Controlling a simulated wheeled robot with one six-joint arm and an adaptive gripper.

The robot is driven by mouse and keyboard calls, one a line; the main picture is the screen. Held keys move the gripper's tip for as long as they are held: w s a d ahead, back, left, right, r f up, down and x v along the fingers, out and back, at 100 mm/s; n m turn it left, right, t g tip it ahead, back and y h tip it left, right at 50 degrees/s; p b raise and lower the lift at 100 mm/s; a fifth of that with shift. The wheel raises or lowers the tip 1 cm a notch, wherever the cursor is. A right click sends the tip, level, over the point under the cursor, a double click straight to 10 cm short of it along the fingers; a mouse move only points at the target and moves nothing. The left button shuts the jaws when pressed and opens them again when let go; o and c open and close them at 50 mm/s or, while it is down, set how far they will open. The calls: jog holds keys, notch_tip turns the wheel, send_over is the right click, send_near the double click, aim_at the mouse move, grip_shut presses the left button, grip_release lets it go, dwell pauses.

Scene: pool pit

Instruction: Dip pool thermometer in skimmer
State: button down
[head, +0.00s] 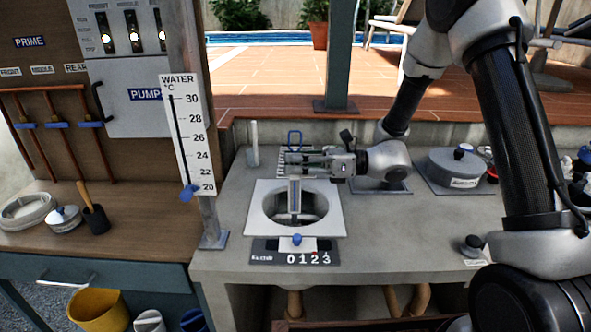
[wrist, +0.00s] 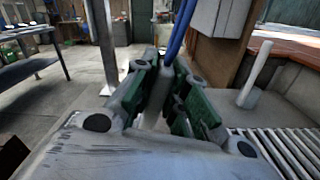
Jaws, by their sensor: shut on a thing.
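The pool thermometer (head: 294,195) hangs upright from my gripper (head: 294,159), which is shut on it. Its blue loop (head: 294,138) rises above the fingers, and its pale tube reaches down over the round opening of the skimmer (head: 258,222). The tube's lower part shows against the dark opening; I cannot tell how deep its tip is. In the wrist view, the blue loop (wrist: 181,30) stands between the green-sided fingers of my gripper (wrist: 165,80). The skimmer has a white square plate around the opening.
A black strip marked 0 to 3 (head: 275,256) with a blue knob (head: 297,239) lies before the skimmer. A white water scale (head: 190,130) stands left, its blue pointer near 20. A pale post (head: 253,145) and slatted grate (wrist: 280,150) are close by. A lidded grey pot (head: 458,170) sits right.

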jog(key=shift+r, duration=2.75)
jog(key=shift+r, duration=0.1)
